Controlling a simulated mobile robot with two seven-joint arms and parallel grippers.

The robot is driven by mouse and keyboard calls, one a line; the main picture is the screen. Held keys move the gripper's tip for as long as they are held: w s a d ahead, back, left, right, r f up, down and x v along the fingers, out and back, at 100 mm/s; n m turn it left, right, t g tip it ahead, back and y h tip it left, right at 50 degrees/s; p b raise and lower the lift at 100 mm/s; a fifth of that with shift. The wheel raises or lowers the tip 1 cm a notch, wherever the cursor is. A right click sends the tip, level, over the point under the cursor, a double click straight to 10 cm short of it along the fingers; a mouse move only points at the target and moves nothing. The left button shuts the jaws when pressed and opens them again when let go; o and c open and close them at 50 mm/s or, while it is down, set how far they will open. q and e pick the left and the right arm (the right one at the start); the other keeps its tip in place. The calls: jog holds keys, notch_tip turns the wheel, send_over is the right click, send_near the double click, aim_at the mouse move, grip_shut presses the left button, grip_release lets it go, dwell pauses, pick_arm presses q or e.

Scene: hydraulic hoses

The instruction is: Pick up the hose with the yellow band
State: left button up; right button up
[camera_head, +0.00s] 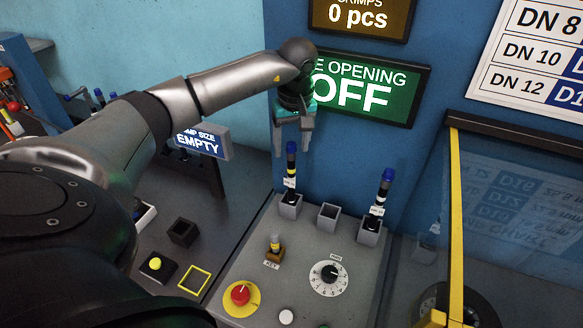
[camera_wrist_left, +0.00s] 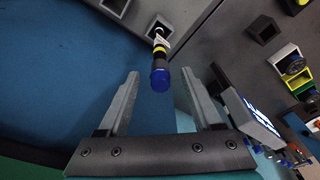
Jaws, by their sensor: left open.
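The hose with the yellow band (camera_head: 290,171) stands upright in the left grey holder (camera_head: 290,208) on the console. It is dark with a blue cap and a white label. My left gripper (camera_head: 292,146) is open above it, fingers pointing down, with the blue cap between or just below the fingertips. In the left wrist view the hose (camera_wrist_left: 160,62) shows its blue cap lined up between the two open fingertips (camera_wrist_left: 160,74), touching neither. Its exact depth between them is hard to tell. My right gripper is not in view.
Another blue-capped hose (camera_head: 380,192) with white bands stands in the right holder (camera_head: 370,231). The middle holder (camera_head: 328,217) is empty. A blue wall with a green OFF sign (camera_head: 370,88) is close behind. A red button (camera_head: 240,293) and a dial (camera_head: 329,274) sit in front.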

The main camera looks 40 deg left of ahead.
pick_arm(q)
jog(key=shift+f, duration=0.5)
jog(key=shift+c, duration=0.2)
grip_shut()
jog(key=shift+a+r, duration=0.1)
dwell(0.8)
